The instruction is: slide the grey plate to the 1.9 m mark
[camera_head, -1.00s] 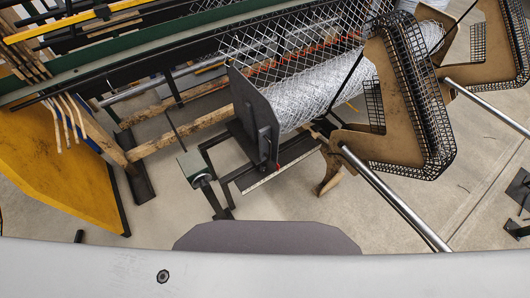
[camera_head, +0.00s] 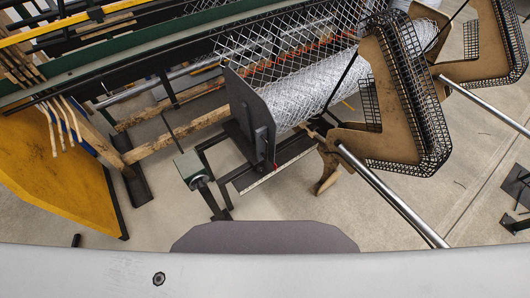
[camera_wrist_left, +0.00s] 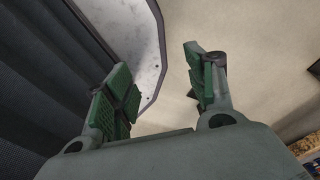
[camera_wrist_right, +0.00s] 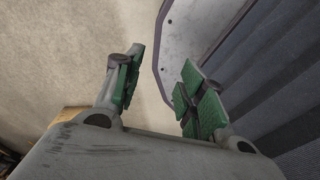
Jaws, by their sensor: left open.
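The grey plate (camera_head: 250,118) stands upright at the near left end of a roll of silvery chain-link mesh (camera_head: 315,92). A pale strip like a scale (camera_head: 277,173) runs along the front edge of the dark frame below it; its marks are too small to read. Neither gripper shows in the head view. In the left wrist view my left gripper (camera_wrist_left: 160,85) is open, its green-padded fingers apart and empty. In the right wrist view my right gripper (camera_wrist_right: 160,85) is also open and empty. Neither wrist view shows the plate.
A yellow panel (camera_head: 60,170) stands at the left. A brown angled stand with black mesh guards (camera_head: 405,110) and a steel bar (camera_head: 395,205) are at the right. A green-topped post (camera_head: 191,167) stands left of the plate. The floor in front is mostly clear.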

